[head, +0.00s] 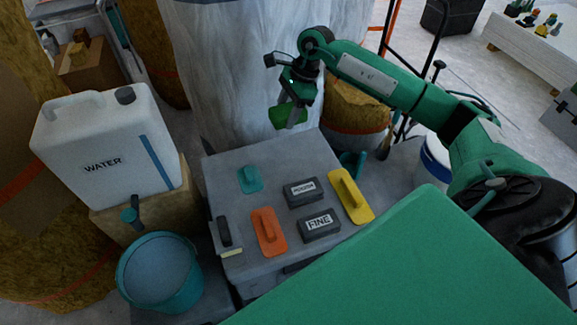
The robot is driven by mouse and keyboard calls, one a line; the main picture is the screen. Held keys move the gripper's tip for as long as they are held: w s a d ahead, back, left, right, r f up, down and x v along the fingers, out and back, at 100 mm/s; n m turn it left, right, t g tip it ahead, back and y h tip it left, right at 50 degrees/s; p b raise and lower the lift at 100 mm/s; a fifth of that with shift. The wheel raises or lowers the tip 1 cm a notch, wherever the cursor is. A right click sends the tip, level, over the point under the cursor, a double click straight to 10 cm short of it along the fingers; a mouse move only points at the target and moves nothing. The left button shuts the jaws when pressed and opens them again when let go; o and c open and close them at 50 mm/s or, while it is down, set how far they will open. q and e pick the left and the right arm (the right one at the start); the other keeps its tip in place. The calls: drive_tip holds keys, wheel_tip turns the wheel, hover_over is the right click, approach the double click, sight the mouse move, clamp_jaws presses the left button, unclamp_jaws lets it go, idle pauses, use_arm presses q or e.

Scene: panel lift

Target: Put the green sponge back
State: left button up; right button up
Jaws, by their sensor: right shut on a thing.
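The green sponge (283,116) is in my right gripper (293,110), held in the air above the back edge of the grey work table (262,160). My right gripper is shut on it, and the fingers hide part of it. The sponge looks tilted and clear of the table top. My right arm reaches in from the right. My left gripper is not in view.
On the table lie a teal float (250,180), an orange float (268,232), a yellow float (351,196), a block marked FINE (319,225), another dark block (302,191) and a brush (224,232). A water canister (100,150) and teal bucket (158,272) stand left.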

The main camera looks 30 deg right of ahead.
drive_tip(key=shift+w+d+m, duration=0.15)
drive_tip(key=shift+d+m, duration=0.05)
drive_tip(key=shift+m, duration=0.1)
drive_tip(key=shift+f, duration=0.2)
hover_over(284, 166)
drive_tip(key=d, duration=0.1)
wheel_tip(284, 166, down, 15)
drive_tip(key=shift+d+f+b, duration=0.1)
drive_tip(key=shift+d+b, duration=0.05)
drive_tip(key=shift+b, duration=0.15)
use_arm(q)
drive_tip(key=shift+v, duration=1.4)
use_arm(e)
drive_tip(key=shift+f, duration=2.1)
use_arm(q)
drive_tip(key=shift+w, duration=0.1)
use_arm(e)
drive_tip(key=shift+f, duration=0.1)
drive_tip(key=o, duration=0.9)
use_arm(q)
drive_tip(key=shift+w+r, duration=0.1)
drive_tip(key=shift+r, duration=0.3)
